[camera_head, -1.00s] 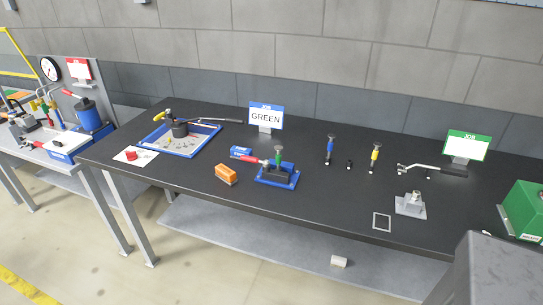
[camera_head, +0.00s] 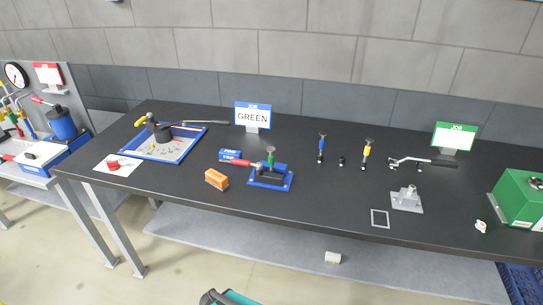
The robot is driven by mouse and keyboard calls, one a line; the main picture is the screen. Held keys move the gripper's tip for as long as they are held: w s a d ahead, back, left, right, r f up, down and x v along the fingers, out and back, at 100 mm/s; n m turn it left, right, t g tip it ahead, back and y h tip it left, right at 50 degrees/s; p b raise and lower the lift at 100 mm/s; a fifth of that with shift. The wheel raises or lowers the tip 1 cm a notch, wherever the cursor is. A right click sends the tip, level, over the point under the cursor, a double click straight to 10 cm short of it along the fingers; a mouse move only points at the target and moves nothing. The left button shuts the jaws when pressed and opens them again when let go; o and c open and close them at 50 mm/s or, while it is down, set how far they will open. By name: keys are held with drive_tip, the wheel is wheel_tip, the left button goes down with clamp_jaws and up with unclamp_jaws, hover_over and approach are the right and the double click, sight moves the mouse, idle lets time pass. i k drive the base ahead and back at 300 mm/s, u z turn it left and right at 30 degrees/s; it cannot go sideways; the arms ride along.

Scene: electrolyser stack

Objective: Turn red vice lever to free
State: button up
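A small vice with a blue base (camera_head: 283,185) stands on the black bench near the middle, with a dark body on top. Its red lever (camera_head: 243,163) points left, lying about level, beside a blue box (camera_head: 230,155). A green-topped upright piece (camera_head: 270,157) stands at the vice; I cannot tell whether it is clamped. My gripper cannot be made out in this view. A teal and dark part, perhaps mine, just enters at the bottom edge.
An orange box (camera_head: 216,179) sits left of the vice. A blue-rimmed tray (camera_head: 187,152) is at the left, and a grey fixture (camera_head: 406,202) and a green box (camera_head: 518,197) at the right. The bench (camera_head: 320,208) is bare in front of the vice.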

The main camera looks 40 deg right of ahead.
sight(259, 165)
drive_tip(key=z, duration=0.9)
drive_tip(key=k, duration=1)
drive_tip(key=i, duration=0.85)
